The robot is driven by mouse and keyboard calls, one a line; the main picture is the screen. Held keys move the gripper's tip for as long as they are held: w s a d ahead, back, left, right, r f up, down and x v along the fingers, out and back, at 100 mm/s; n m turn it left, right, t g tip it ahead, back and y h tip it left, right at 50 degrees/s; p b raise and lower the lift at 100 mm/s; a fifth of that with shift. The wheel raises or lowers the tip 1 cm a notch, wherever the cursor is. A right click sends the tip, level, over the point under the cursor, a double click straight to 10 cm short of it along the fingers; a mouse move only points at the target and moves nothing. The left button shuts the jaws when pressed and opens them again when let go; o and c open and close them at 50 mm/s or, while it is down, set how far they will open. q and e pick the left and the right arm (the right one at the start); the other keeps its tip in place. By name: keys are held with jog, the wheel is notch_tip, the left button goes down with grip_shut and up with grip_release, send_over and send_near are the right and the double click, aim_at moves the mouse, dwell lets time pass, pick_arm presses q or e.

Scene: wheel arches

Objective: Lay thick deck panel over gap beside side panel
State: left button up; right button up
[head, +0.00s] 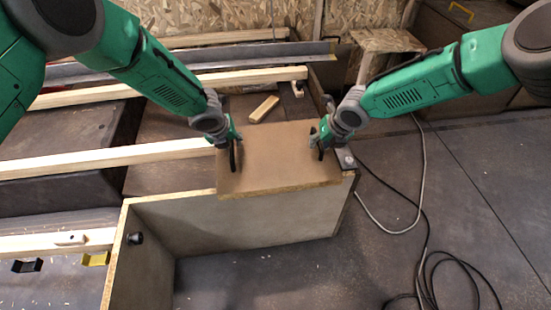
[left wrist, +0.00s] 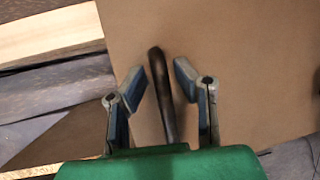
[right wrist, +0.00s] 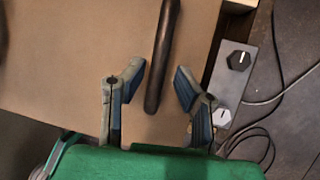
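The thick deck panel (head: 275,158) is a brown board with a pale chip edge and two dark bar handles. It lies roughly level, its front edge over the top edge of the upright side panel (head: 250,218). The gap beneath it is hidden. My left gripper (head: 234,150) is at the left handle. In the left wrist view its fingers stand apart on either side of that handle (left wrist: 162,95). My right gripper (head: 320,141) is at the right handle. In the right wrist view its fingers are spread either side of that handle (right wrist: 162,60), with clear space between.
A small wooden block (head: 264,108) lies behind the panel. A pale wooden beam (head: 110,158) runs to the panel's left side. Cables (head: 424,200) lie on the floor at right.

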jog(key=shift+a, duration=0.1)
jog(key=shift+a, duration=0.1)
jog(key=shift+r, duration=0.15)
pick_arm(q)
jog(key=v, duration=1.2)
pick_arm(e)
jog(key=v, duration=1.1)
jog(key=shift+s+r, duration=0.2)
jog(key=shift+r, duration=0.05)
pick_arm(q)
jog(key=shift+f, duration=0.1)
jog(key=o, duration=1.4)
